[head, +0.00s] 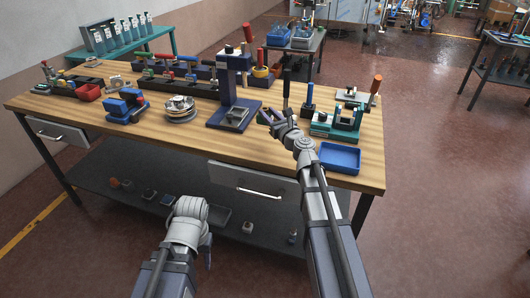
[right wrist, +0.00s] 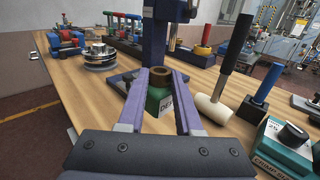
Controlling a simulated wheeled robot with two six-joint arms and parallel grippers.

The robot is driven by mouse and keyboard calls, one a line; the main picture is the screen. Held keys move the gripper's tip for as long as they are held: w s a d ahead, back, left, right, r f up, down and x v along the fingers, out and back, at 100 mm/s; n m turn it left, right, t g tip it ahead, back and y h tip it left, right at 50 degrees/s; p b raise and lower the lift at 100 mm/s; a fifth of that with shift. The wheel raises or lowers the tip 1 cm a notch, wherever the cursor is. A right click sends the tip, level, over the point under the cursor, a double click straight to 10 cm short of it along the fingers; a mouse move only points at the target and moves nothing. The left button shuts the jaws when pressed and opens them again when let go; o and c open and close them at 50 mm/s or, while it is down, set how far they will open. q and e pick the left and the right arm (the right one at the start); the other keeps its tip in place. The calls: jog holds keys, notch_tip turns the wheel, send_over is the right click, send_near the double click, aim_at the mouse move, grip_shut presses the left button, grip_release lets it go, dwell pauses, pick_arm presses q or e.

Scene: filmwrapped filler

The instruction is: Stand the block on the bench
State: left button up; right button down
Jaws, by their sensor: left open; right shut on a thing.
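The wooden bench (head: 170,128) stretches across the head view, and its top also shows in the right wrist view (right wrist: 62,82). My right gripper (head: 270,116) is over the bench's front part. In the right wrist view its purple fingers (right wrist: 160,98) are shut on a green, bottle-like piece (right wrist: 157,104) with a brown round top and a white label. I cannot tell whether this piece is the block, or whether its base touches the bench. My left gripper (head: 206,252) is low in front of the bench, open, its fingertips mostly hidden.
A blue press stand (head: 229,92) stands just behind my right gripper. A blue tray (head: 340,157) lies at the right front. The left front bench is bare.

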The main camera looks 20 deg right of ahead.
jog(key=shift+f, duration=0.15)
notch_tip(320, 180, down, 10)
jog(key=b, duration=1)
jog(key=c, duration=1)
grip_release()
jog(key=shift+f, duration=0.1)
jog(key=shift+c, duration=0.2)
jog(key=o, duration=0.5)
jog(key=shift+c, duration=0.2)
